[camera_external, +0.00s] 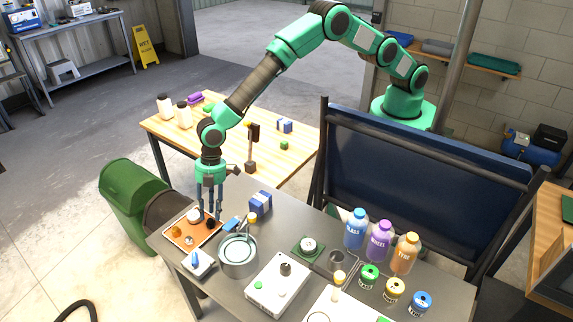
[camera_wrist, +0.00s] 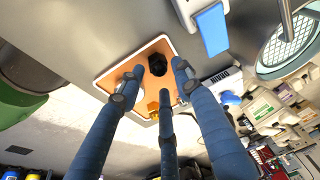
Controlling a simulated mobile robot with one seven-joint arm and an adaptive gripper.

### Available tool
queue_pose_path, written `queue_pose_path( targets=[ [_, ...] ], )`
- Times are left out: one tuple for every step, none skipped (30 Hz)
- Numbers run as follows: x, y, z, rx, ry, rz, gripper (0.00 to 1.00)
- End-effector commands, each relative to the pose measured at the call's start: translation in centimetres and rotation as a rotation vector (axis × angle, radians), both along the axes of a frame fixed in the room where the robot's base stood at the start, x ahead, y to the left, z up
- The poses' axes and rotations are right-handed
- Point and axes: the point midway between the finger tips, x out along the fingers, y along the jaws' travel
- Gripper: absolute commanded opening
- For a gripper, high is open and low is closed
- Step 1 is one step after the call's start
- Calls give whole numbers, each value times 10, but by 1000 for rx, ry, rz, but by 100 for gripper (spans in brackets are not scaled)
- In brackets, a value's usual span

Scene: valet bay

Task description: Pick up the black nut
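The black nut (camera_wrist: 157,65) lies on a shallow orange tray (camera_wrist: 160,45) with a pale rim. In the external view the tray (camera_external: 180,240) sits at the left end of the grey bench, and the nut (camera_external: 210,223) is near its right side. My gripper (camera_wrist: 158,78) has three blue fingers, spread open and empty. Its fingertips are around and above the nut, pointing down at the tray. In the external view my gripper (camera_external: 211,212) hangs over the tray's right back part. Whether the fingertips touch anything, I cannot tell.
An orange piece (camera_external: 176,231), a silver piece (camera_external: 189,240) and a white round piece (camera_external: 194,215) share the tray. A metal pot (camera_external: 238,262) stands close right of it. A green bin (camera_external: 132,200) is left of the bench.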

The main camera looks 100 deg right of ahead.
Motion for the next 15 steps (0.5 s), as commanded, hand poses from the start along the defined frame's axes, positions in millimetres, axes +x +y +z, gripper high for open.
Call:
queue_pose_path(
  targets=[
    [0, 1, -8, 0, 1, 0, 34],
    [1, 1, -11, 0, 1, 0, 34],
    [2, 2, -15, 0, 1, 0, 34],
    [2, 3, -17, 0, 0, 0, 34],
    [3, 4, -20, 0, 0, 0, 34],
    [3, 5, -23, 0, 1, 0, 34],
    [3, 5, -26, 0, 1, 0, 34],
    [4, 5, -27, 0, 1, 0, 34],
    [4, 6, -29, 0, 1, 0, 34],
    [4, 6, -30, 0, 0, 0, 34],
    [4, 6, -30, 0, 0, 0, 34],
    [5, 6, -30, 0, 0, 0, 34],
    [5, 6, -31, 0, 0, 0, 34],
    [5, 7, -30, 0, 0, 0, 34],
    [5, 7, -30, 0, 0, 0, 34]
  ],
)
